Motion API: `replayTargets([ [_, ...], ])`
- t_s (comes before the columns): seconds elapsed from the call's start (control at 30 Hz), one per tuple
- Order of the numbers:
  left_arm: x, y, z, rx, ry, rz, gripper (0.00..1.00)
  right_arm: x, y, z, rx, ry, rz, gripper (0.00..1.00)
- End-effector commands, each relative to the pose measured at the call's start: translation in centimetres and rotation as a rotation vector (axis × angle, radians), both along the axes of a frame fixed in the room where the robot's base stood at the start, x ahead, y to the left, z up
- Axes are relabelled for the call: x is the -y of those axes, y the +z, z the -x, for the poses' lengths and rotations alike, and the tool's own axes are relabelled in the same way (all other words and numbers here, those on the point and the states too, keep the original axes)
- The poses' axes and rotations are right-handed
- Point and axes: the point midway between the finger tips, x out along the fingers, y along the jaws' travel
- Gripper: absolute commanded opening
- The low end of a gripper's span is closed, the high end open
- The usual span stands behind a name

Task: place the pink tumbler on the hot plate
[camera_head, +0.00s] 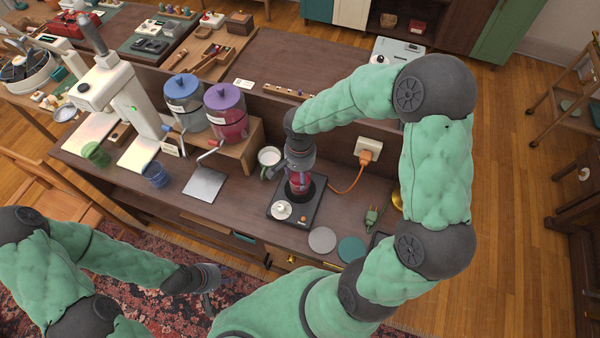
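The pink tumbler (299,184) is at the dark round burner of the black hot plate (284,221), partly hidden under my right gripper (299,171). It looks upright; whether its base touches the burner is hard to see. My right gripper reaches down over the tumbler from above, with its fingers at the tumbler's sides; how tightly they close is hidden. A pale round knob or dial (281,210) shows on the hot plate's front part. My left gripper (213,292) is low at the front, over the rug, with its fingers apart and nothing seen between them.
A white mug (269,157) stands just left of the hot plate. A socket box (368,148) with an orange cord is to the right. Grey (322,240) and teal (351,249) discs lie in front.

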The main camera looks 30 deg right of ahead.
Motion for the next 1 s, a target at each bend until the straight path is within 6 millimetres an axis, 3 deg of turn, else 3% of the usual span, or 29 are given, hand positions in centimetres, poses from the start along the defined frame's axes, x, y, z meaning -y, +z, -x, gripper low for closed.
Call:
replayTargets([
  [0.37, 0.0, -0.4, 0.0, 0.000, 0.000, 0.000, 0.40, 0.0, -0.2, -0.1, 0.003, -0.001, 0.000, 0.06],
  [0.4, 0.0, -0.4, 0.0, 0.000, 0.000, 0.000, 0.40, 0.0, -0.3, 0.0, 0.001, -0.001, 0.000, 0.68],
  [0.47, 0.0, -0.3, 0.0, 0.000, 0.000, 0.000, 0.40, 0.0, -0.2, 0.0, 0.001, -0.001, 0.000, 0.85],
  [0.5, 0.0, -0.3, 0.0, 0.000, 0.000, 0.000, 0.40, 0.0, -0.2, 0.0, 0.001, -0.001, 0.000, 0.89],
  [0.87, 0.0, -0.2, 0.0, 0.000, 0.000, 0.000, 0.40, 0.0, -0.1, 0.0, 0.001, -0.001, 0.000, 0.89],
  [1.0, 0.0, 0.3, 0.0, 0.000, 0.000, 0.000, 0.40, 0.0, 0.9, -0.1, 0.003, -0.001, 0.001, 0.89],
])
